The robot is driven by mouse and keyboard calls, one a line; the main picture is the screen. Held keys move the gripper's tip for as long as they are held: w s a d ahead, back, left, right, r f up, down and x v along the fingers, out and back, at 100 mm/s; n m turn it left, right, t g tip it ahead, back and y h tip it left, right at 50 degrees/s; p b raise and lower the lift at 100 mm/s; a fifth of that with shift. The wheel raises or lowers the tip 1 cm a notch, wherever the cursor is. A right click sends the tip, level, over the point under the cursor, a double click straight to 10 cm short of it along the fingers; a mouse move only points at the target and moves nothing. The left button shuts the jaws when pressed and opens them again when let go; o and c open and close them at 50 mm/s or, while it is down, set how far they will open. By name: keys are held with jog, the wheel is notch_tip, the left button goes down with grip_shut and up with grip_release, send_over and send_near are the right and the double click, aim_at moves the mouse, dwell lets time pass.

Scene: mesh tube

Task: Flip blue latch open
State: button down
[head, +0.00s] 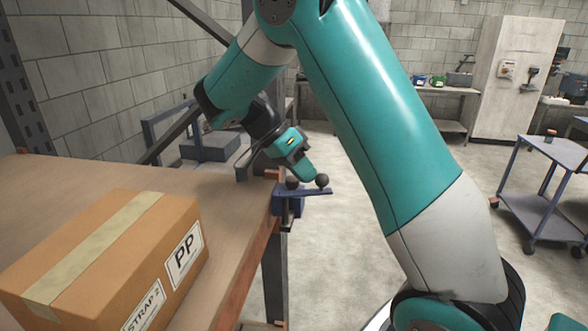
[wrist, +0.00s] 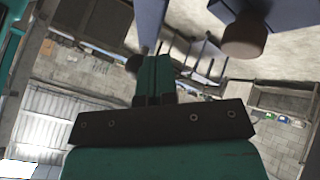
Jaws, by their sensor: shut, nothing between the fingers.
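The blue latch (head: 286,205) is fixed at the right edge of the wooden table. Its flat blue lever (head: 315,192) sticks out to the right past the edge, with a dark ball knob (head: 322,180) near its end. Another dark knob (head: 292,184) sits over the latch body. My gripper (head: 310,175) is shut and empty, its tip between the two knobs and close to the lever's knob.
A taped cardboard box (head: 110,260) stands on the table (head: 60,180) at the left front. A blue cart (head: 548,185) stands at the far right, and a workbench (head: 440,92) with bins is at the back.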

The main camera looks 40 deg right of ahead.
jog(key=shift+w+a, duration=0.25)
jog(key=shift+a, duration=0.25)
jog(key=w+p, duration=0.2)
jog(key=w, duration=0.1)
jog(key=w+p, duration=0.1)
jog(key=w, duration=0.1)
jog(key=shift+w+a+r, duration=0.1)
jog(key=shift+a+r, duration=0.2)
jog(key=shift+r, duration=0.1)
jog(key=p+v, duration=0.8)
jog(key=shift+s+a+p, duration=0.2)
jog(key=shift+p, duration=0.2)
